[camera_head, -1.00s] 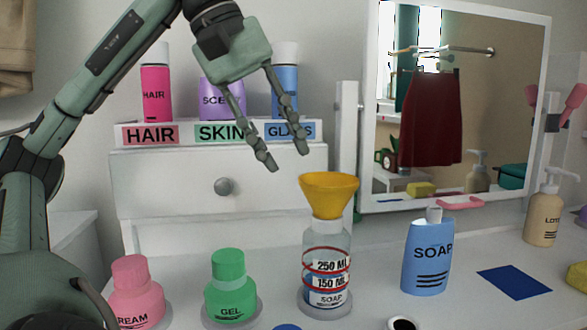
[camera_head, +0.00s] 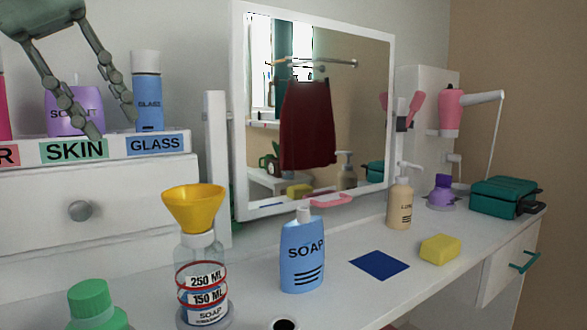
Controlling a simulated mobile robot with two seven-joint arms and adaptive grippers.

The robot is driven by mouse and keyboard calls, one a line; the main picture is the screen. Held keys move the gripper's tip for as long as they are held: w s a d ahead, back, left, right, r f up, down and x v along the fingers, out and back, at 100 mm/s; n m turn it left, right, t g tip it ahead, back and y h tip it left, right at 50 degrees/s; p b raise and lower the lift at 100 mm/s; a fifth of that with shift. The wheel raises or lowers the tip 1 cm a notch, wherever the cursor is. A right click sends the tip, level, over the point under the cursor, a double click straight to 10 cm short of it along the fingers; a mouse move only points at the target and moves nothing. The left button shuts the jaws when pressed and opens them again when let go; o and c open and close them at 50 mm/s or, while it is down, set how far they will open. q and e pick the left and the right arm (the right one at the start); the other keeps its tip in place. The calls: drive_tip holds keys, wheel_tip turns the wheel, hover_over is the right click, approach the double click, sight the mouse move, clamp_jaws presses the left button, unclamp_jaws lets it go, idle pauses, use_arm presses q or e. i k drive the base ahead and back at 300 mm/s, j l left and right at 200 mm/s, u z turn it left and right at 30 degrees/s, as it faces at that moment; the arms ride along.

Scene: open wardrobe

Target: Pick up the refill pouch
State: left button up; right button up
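The refill pouch (camera_head: 302,258) is blue, marked SOAP, with a pale cap on top. It stands upright on the white counter, right of a clear bottle (camera_head: 202,262) that has red rings and a yellow funnel (camera_head: 193,208) in its neck. My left gripper (camera_head: 112,128) is at the upper left, in front of the shelf with the purple and blue containers. Its fingers are spread and empty, pointing down, well above and left of the pouch. My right gripper is out of view.
The green gel jar (camera_head: 92,306) is at the lower left. A dark blue mat (camera_head: 379,265), yellow sponge (camera_head: 440,249) and lotion bottle (camera_head: 399,203) are right of the pouch. The mirror (camera_head: 314,110) stands behind it. A round dark hole (camera_head: 285,325) is at the front edge.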

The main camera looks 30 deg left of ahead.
sight(302, 255)
drive_tip(key=k+l, duration=0.2)
drive_tip(key=l, duration=0.15)
drive_tip(key=k+l, duration=0.2)
drive_tip(key=l, duration=0.15)
drive_tip(key=k+l, duration=0.15)
drive_tip(key=l, duration=0.2)
drive_tip(key=k+l, duration=0.2)
drive_tip(key=l, duration=0.15)
drive_tip(key=k+l, duration=0.2)
drive_tip(key=l, duration=0.15)
